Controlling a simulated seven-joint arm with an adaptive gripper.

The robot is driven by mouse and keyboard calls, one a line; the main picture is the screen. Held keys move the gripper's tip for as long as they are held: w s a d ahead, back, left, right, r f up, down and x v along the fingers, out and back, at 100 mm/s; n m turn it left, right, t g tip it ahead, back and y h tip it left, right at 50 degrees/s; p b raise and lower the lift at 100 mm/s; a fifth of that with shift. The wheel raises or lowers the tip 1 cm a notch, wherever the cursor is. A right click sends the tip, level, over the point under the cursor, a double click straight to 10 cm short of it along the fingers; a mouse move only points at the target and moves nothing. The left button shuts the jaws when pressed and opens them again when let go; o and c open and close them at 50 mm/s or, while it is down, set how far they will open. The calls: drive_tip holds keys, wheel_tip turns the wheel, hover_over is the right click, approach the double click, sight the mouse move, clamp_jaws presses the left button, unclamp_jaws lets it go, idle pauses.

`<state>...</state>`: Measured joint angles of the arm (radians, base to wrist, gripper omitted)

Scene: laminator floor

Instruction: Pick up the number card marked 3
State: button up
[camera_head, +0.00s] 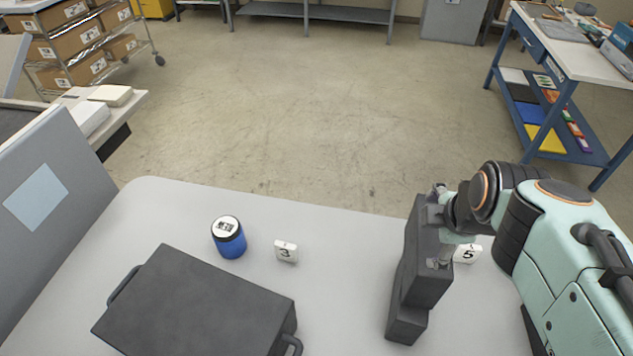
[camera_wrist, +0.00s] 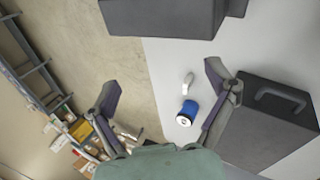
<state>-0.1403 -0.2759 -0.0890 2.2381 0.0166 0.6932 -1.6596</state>
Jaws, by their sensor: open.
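The number card marked 3 (camera_head: 286,251) is a small white tile standing on the grey table, just right of a blue jar (camera_head: 228,238). In the wrist view a small white piece, likely this card (camera_wrist: 188,84), shows beside the blue jar (camera_wrist: 187,112); its digit is not readable there. My gripper (camera_wrist: 163,84) is open and empty, its fingers spread wide. In the head view my gripper (camera_head: 440,222) is at the right, by the dark stepped block and well right of the card. A second card marked 5 (camera_head: 467,254) is partly hidden by my arm.
The dark stepped block (camera_head: 420,275) stands between the two cards. A large dark box with handles (camera_head: 195,305) lies front left on the table (camera_head: 345,275). A grey panel (camera_head: 50,195) rises at the left. The tabletop between card 3 and the block is clear.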

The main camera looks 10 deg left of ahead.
drive_tip(key=w+a+f+n, duration=0.1)
drive_tip(key=w+a+n, duration=0.3)
drive_tip(key=w+n, duration=0.15)
drive_tip(key=n+g, duration=0.1)
drive_tip(key=n, duration=0.9)
hover_over(285, 245)
drive_tip(key=s, duration=0.2)
wheel_tip(285, 245, down, 20)
drive_tip(key=shift+h, duration=0.4)
drive_tip(key=x, duration=0.4)
drive_tip(key=shift+s+f, duration=0.1)
drive_tip(key=shift+f, duration=0.3)
drive_tip(key=shift+w+f, duration=0.3)
drive_tip(key=shift+f, duration=0.35)
drive_tip(key=c, duration=1.2)
